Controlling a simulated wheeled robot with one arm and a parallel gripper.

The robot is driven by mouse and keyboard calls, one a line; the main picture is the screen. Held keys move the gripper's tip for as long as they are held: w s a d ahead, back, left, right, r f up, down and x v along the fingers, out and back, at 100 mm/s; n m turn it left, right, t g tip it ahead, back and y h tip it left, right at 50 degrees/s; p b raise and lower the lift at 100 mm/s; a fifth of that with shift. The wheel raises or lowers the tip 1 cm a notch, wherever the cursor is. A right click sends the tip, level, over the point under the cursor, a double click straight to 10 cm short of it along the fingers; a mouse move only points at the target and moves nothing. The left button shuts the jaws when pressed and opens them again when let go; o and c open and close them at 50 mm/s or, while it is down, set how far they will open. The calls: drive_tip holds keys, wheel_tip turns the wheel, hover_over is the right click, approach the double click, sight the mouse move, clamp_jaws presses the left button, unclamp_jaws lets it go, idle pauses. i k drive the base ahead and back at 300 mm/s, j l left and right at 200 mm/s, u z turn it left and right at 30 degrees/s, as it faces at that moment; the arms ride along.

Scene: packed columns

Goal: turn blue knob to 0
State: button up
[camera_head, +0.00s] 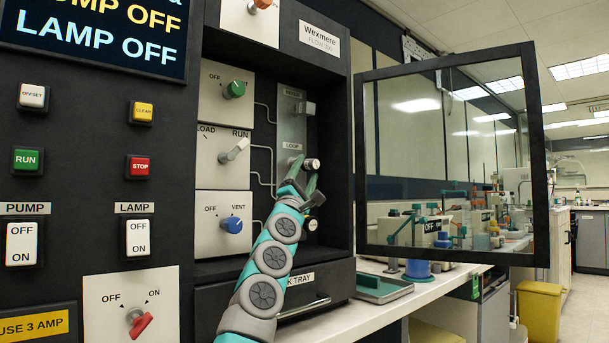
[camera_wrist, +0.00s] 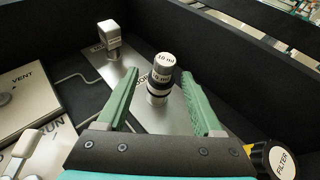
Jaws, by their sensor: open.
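The blue knob (camera_head: 232,225) sits on a pale plate (camera_head: 210,240) marked OFF at left and VENT at right, in the lower left of the cabinet in the head view. I see no 0 mark on that plate, and the knob's exact pointing is too small to tell. My gripper (camera_head: 305,178) is to the right of and above the blue knob, at the LOOP plate. In the wrist view my gripper (camera_wrist: 160,90) is open, its green fingers on either side of a silver and black cylinder (camera_wrist: 160,78) marked 10 ml; contact is unclear. The blue knob is not seen there.
A green knob (camera_head: 234,90) and a RUN/LOAD lever (camera_head: 235,150) sit above the blue knob. A FILTER knob (camera_wrist: 283,160) is close to my right finger. An open glass door (camera_head: 450,150) stands to the right. A tray drawer (camera_head: 310,303) lies below.

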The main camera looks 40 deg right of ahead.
sight(233, 223)
drive_tip(key=k, duration=1)
